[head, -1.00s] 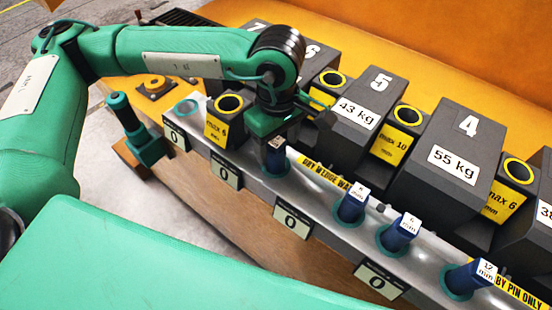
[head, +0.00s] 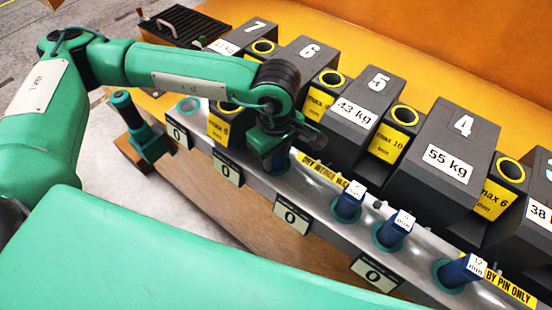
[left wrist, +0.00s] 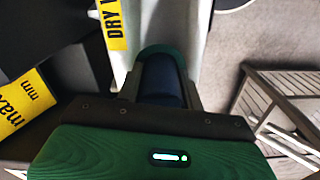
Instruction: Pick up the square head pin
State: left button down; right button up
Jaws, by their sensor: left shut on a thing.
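A blue square-headed pin (head: 278,161) stands in the metal rail at the front of the bench, below my left gripper. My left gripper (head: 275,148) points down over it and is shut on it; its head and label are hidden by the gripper. In the left wrist view the dark blue pin (left wrist: 162,82) shows between the jaws, with a green ring (left wrist: 160,52) by it. Three more blue pins with white labelled square heads stand in the rail to the right: one (head: 349,205), another (head: 394,232) and one marked 12 mm (head: 458,272). My right gripper is not in view.
Dark numbered castings with yellow-labelled sockets line the bench behind the rail, such as casting 5 (head: 372,95) and casting 4 (head: 455,140). An empty green ring (head: 188,105) is at the rail's left end. A green handle (head: 128,112) stands at the bench's left end.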

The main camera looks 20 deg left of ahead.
pick_arm(q)
jog(key=shift+r, duration=0.1)
notch_tip(320, 180, up, 30)
dwell(1.0)
